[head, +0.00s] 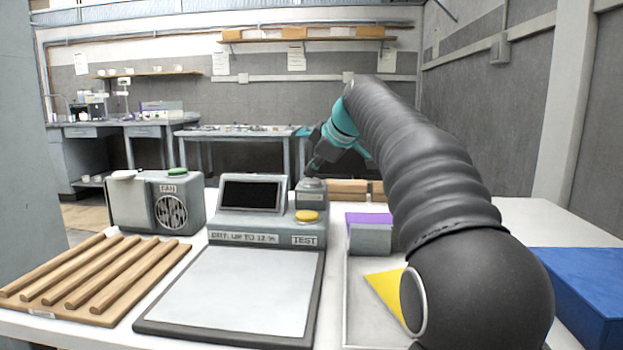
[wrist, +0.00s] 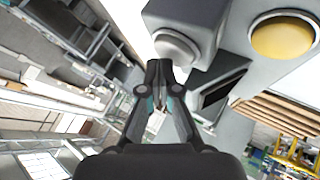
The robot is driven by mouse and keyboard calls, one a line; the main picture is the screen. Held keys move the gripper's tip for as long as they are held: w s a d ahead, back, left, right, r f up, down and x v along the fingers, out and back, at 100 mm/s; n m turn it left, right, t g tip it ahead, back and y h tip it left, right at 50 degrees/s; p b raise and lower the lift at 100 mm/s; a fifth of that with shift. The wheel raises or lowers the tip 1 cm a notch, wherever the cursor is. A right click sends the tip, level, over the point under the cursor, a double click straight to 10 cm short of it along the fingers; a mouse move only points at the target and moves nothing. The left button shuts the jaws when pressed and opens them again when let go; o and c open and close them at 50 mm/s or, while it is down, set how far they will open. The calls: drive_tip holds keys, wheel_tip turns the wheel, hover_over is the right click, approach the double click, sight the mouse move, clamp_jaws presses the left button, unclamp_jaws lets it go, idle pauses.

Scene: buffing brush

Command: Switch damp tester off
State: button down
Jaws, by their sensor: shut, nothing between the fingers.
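The damp tester is a grey console (head: 262,229) with a dark, blank-looking screen (head: 251,195), a yellow button (head: 307,216) and the labels "DRY: UP TO 12 %" and "TEST". A flat pale plate (head: 235,285) lies in front of it. At its right rear stands a small grey box (head: 312,197) with a round grey cap, which also shows in the wrist view (wrist: 178,47). My gripper (head: 311,170) is shut and empty, just above this cap. In the wrist view its fingertips (wrist: 158,66) are beside the cap; I cannot tell whether they touch.
A fan unit (head: 153,203) with a green button stands left of the tester. A slatted wooden rack (head: 98,277) lies at front left. A purple-topped grey block (head: 370,234), a yellow piece (head: 386,290) and a blue box (head: 585,290) are to the right.

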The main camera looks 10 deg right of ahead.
sight(313, 180)
wheel_tip(313, 180, up, 5)
drive_tip(key=p, duration=0.4)
drive_tip(key=shift+f, duration=0.15)
drive_tip(key=shift+r+p, duration=0.35)
drive_tip(key=shift+r, duration=0.35)
